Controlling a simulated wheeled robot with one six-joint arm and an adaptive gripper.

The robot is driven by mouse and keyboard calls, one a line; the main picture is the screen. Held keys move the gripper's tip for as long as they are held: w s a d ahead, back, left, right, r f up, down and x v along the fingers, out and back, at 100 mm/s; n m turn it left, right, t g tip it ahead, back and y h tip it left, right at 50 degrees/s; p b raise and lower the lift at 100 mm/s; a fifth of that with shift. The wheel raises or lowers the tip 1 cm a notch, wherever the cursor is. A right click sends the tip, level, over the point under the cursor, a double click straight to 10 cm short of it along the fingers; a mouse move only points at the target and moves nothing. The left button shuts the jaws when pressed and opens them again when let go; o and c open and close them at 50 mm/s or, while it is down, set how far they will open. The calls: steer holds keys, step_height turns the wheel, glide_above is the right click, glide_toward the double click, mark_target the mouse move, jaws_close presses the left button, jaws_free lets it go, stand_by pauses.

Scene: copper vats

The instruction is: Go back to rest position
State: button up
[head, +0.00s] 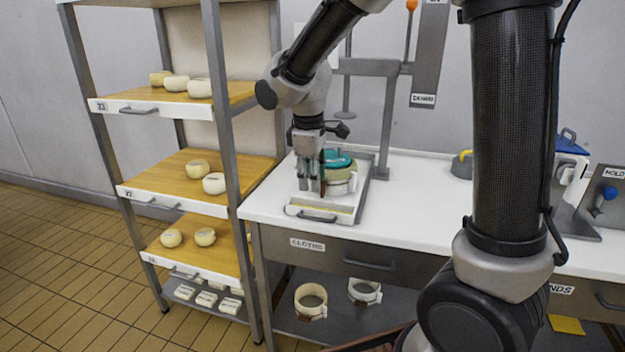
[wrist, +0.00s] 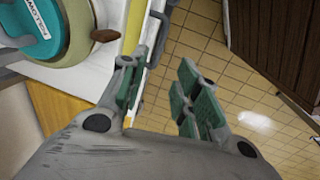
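My gripper (head: 311,188) hangs from my arm over the front left part of the counter, just in front of a round mould with a teal lid (head: 337,158).
A shelf rack (head: 222,130) with pale cheeses on wooden boards stands to the left. A press frame (head: 388,110) rises behind the mould. A drawer marked CLOTHS (head: 330,252) is shut below; empty ring moulds (head: 311,300) sit underneath.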

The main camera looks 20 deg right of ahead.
steer(key=s+d+r+m+t, duration=0.1)
steer(key=s+d+r+m, duration=0.2)
steer(key=s+d, duration=0.2)
steer(key=s+d+r+m, duration=0.3)
steer(key=s+d+m, duration=0.1)
steer(key=s, duration=0.6)
steer(key=s+d+r+m+t+y, duration=0.1)
steer(key=s+d+r+m, duration=0.2)
steer(key=s+d, duration=0.3)
steer(key=shift+s+d+m+t, duration=0.35)
steer(key=shift+s+m, duration=0.35)
steer(key=shift+s, duration=0.25)
